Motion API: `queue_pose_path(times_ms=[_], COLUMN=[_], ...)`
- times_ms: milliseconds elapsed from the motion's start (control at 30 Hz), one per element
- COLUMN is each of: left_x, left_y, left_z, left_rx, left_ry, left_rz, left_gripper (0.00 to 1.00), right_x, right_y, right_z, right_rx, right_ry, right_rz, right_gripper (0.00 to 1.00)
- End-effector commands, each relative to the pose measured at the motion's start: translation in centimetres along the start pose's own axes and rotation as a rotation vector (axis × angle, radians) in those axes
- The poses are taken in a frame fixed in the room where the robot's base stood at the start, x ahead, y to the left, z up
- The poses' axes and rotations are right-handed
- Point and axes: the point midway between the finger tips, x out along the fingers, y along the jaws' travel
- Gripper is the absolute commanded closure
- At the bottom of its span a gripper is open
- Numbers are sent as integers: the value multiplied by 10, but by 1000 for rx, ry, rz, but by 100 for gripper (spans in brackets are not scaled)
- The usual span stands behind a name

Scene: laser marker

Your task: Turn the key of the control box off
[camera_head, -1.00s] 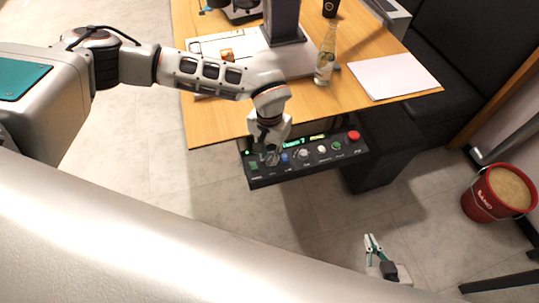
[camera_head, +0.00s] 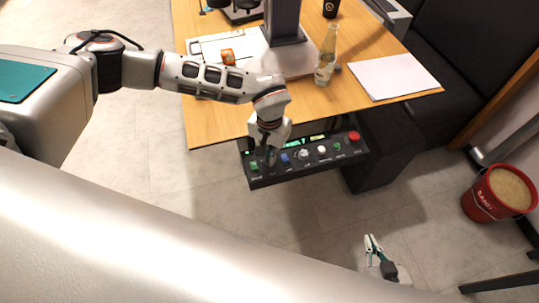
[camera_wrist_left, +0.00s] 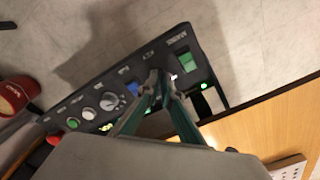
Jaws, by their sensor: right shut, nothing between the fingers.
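The control box (camera_head: 318,166) is a black panel at the table's front edge, with a row of coloured buttons and a silver knob. It also fills the middle of the left wrist view (camera_wrist_left: 103,82), where a KEY label shows just past my fingertips. My left gripper (camera_head: 268,158) points down at the panel's left part, between the green switch (camera_head: 254,167) and the blue button (camera_head: 285,158). In the left wrist view its fingertips (camera_wrist_left: 160,82) are close together at the key's place. They hide the key, so any grip on it is unclear. My right gripper (camera_head: 372,244) is shut and empty, low over the floor.
A red emergency button (camera_head: 354,136) is at the panel's right end. On the wooden table (camera_head: 215,122) stand a glass bottle (camera_head: 326,58) and a dark column (camera_head: 284,18), beside white paper (camera_head: 393,77). A red sand bucket (camera_head: 487,199) stands on the floor at right.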

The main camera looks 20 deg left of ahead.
Motion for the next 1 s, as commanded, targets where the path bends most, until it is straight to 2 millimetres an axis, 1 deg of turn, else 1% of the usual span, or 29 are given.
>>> queue_pose_path(times_ms=[267, 1000], left_x=[-2, -3], left_y=[0, 0], left_z=[-1, -2], left_rx=[-180, -880], left_ry=[2, 3], left_rz=[-1, 1], left_gripper=[100, 100], right_x=[-4, -13], right_y=[2, 5], right_z=[-8, -29], right_rx=[-1, -3], right_ry=[6, 17], right_rz=[2, 4], right_gripper=[100, 100])
